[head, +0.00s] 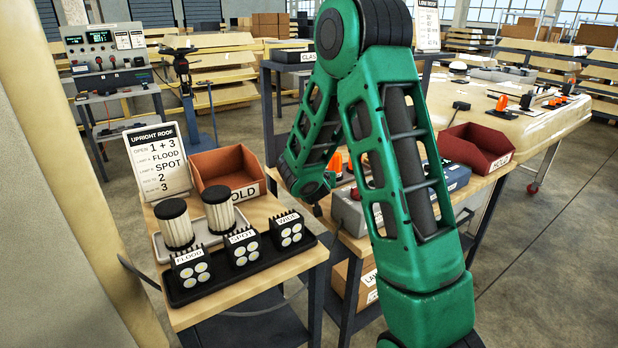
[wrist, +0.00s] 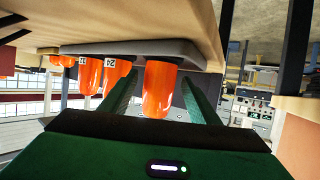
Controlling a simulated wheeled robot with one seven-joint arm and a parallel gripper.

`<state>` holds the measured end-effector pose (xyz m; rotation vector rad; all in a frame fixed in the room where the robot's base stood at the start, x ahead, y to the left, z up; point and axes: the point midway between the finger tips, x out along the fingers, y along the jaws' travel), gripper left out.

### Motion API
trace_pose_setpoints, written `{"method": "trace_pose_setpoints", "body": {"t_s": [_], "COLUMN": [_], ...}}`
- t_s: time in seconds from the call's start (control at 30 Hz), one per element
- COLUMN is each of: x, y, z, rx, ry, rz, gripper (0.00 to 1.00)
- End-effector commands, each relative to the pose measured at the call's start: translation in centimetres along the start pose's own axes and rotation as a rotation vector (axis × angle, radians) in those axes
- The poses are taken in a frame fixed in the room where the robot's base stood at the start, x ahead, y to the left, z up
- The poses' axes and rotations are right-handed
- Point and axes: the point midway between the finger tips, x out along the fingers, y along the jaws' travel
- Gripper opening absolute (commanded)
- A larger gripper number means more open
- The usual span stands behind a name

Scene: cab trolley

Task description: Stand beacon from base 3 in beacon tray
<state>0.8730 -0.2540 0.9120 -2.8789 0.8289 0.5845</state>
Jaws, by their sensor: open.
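In the wrist view, which looks upside down, an orange beacon (wrist: 160,92) stands between the two green fingers of my gripper (wrist: 160,78). The fingers are open, with a gap on each side of the beacon. Its end meets a dark grey slab-like holder (wrist: 135,47). Another orange beacon (wrist: 116,72) and one more (wrist: 89,76) are beside it, with number tags. In the head view an orange beacon (head: 335,160) shows partly behind my arm, and my gripper is mostly hidden. I cannot tell which base is number 3 or which holder is the beacon tray.
A red-brown HOLD bin (head: 225,170) and a dark red bin (head: 478,148) flank my arm. Lamps (head: 243,246) and white ribbed cylinders (head: 175,222) fill the left table. A sign (head: 157,160) stands behind them. The pale roof panel (head: 495,110) lies at the right.

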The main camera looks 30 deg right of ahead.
Motion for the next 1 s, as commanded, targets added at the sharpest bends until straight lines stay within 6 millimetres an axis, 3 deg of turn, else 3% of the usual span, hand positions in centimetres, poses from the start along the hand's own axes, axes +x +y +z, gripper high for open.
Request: {"method": "trace_pose_setpoints", "body": {"t_s": [0.3,0.5,0.7,1.0], "x": [-6.3,-9.3,-10.5,-10.6], "y": [-0.1,-0.1,-0.1,0.0], "z": [-0.1,0.0,0.0,0.0], "rx": [-0.002,-0.001,0.000,0.000], "ry": [0.002,0.001,0.001,0.001], "rz": [-0.004,-0.003,-0.002,-0.001], "gripper": [0.56,0.56,0.56,0.56]}}
